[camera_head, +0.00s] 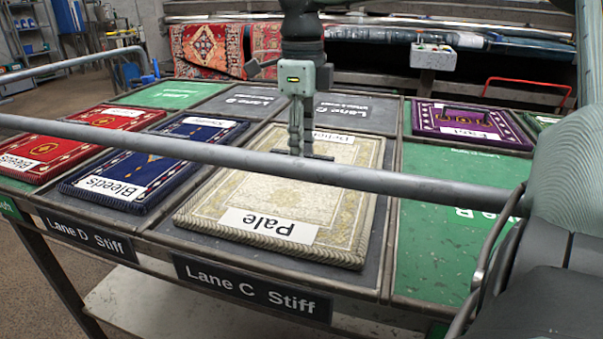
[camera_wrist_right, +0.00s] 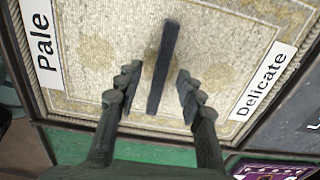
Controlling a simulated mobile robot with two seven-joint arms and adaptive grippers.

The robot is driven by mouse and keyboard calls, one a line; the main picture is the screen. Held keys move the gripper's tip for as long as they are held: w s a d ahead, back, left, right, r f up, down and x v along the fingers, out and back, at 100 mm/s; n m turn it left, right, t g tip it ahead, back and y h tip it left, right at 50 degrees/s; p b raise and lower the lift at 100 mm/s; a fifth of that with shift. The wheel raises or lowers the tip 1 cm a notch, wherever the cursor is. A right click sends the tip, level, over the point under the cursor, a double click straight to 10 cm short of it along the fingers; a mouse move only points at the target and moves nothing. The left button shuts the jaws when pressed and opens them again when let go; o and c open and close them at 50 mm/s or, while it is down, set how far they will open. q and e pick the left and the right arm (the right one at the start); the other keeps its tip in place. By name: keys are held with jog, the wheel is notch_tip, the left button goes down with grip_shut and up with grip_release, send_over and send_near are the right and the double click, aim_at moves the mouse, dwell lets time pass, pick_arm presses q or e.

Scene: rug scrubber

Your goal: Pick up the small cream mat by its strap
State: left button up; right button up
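The cream patterned mat (camera_head: 345,215) lies flat on the grey panel of Lane C, with "Pale" and "Delicate" labels at opposite ends. It also fills much of the right wrist view (camera_wrist_right: 85,60). Its dark strap (camera_wrist_right: 163,65) is a narrow bar across the mat's middle; in the head view a short piece (camera_head: 320,157) shows. My right gripper (camera_wrist_right: 152,88) is open, a finger on each side of the strap with visible gaps. In the head view the gripper (camera_head: 297,150) points down over the mat; its fingertips are partly hidden by the rail. My left gripper is not in view.
A grey rail (camera_head: 400,182) crosses in front of the table. A blue mat (camera_head: 150,165) and red mat (camera_head: 75,140) lie left. A purple mat (camera_head: 470,124) lies back right. The green panel (camera_head: 440,260) right of the cream mat is bare.

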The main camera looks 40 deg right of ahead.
grip_shut()
jog(key=shift+r, duration=0.1)
dwell(0.6)
